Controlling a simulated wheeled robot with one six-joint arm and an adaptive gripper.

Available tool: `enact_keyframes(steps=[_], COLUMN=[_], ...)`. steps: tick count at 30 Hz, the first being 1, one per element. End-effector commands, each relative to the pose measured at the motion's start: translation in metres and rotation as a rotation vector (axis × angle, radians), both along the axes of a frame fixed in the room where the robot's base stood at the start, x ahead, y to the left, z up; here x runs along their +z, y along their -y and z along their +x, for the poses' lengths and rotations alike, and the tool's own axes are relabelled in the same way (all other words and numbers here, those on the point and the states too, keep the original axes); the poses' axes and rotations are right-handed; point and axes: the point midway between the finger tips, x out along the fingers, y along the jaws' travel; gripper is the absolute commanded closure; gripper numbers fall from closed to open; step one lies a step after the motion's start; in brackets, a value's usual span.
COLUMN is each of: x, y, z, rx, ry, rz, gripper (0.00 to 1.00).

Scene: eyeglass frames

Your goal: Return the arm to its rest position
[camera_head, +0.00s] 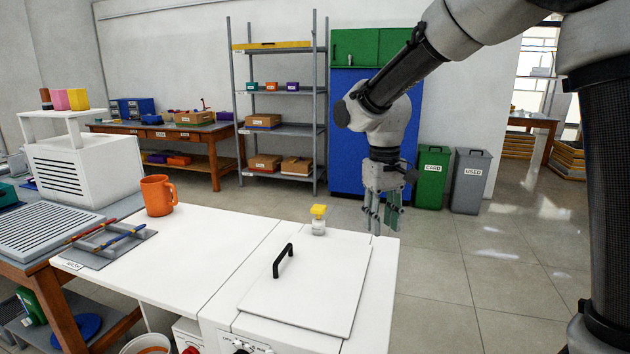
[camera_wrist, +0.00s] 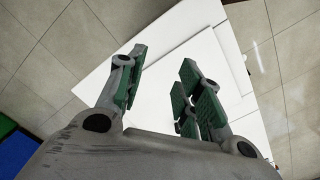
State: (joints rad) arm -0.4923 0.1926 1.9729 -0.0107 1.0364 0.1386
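My arm (camera_head: 430,70) reaches in from the upper right of the head view, bent at the elbow, with its end hanging down. My gripper (camera_head: 382,212) points downward near the far right corner of the white worktop (camera_head: 200,240). In the wrist view my gripper (camera_wrist: 160,88) has its green-padded fingers spread apart, with nothing between them. The white worktop (camera_wrist: 160,65) shows below and beyond the fingers. From these views I cannot tell the exact height of the fingertips above the worktop.
A white lid (camera_head: 310,285) with a black handle and a small yellow-capped bottle (camera_head: 319,222) are left of my gripper. An orange mug (camera_head: 158,195) and a grey pen rack (camera_head: 105,245) are farther left. Green (camera_head: 431,178) and grey (camera_head: 469,180) bins stand behind. Open floor lies right.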

Motion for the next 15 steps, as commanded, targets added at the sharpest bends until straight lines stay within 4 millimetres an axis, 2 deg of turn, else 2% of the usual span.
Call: enact_keyframes(steps=[1, 6, 12, 15], x=[0.013, 0.036, 0.045, 0.048], y=[0.027, 0.103, 0.167, 0.187], z=[-0.02, -0.09, -0.172, -0.201], rx=[-0.007, -0.042, -0.167, -0.233], ry=[0.021, 0.092, 0.207, 0.273], rz=[0.014, 0.048, 0.077, 0.087], gripper=[0.65, 0.65, 0.65, 0.65])
